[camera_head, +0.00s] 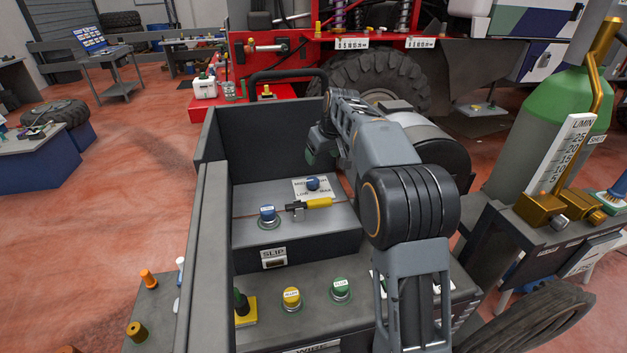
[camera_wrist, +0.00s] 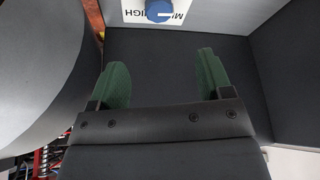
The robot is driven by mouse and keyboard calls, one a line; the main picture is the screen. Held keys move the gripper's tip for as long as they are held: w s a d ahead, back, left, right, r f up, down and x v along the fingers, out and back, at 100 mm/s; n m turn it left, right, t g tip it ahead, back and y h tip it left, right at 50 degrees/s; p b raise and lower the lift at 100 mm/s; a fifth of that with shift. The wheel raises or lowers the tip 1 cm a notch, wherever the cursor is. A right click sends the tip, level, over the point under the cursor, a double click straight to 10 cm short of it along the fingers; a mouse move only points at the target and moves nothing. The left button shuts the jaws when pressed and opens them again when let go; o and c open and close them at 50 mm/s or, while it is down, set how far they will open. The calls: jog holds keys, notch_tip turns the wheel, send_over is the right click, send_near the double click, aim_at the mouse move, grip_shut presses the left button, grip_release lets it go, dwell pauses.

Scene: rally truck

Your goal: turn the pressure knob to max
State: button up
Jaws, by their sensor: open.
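A blue knob (camera_head: 313,184) sits on a white label plate (camera_head: 300,190) with partly readable lettering, on the grey panel inside the dark box. It is the likely pressure knob, but I cannot read a pressure marking. In the wrist view a blue knob (camera_wrist: 159,10) with a white pointer mark shows at the top edge, partly cut off, on a white plate lettered "MI" and "IGH". My gripper (camera_wrist: 162,62) has two green fingers spread apart with nothing between them. The knob is beyond the fingertips, apart from them. In the head view my arm partly hides the plate.
A second blue knob (camera_head: 267,214) and a yellow-handled lever (camera_head: 308,204) are left of and in front of the plate. Yellow (camera_head: 291,297) and green (camera_head: 340,288) buttons are on the nearer panel. The box's dark walls (camera_head: 212,230) stand close by.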

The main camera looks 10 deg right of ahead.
aim_at(313, 180)
jog(key=p+x, duration=0.2)
jog(key=x, duration=1.1)
jog(key=shift+w+f, duration=0.25)
jog(key=shift+c, duration=0.4)
jog(key=c, duration=0.8)
jog(key=shift+c, duration=0.2)
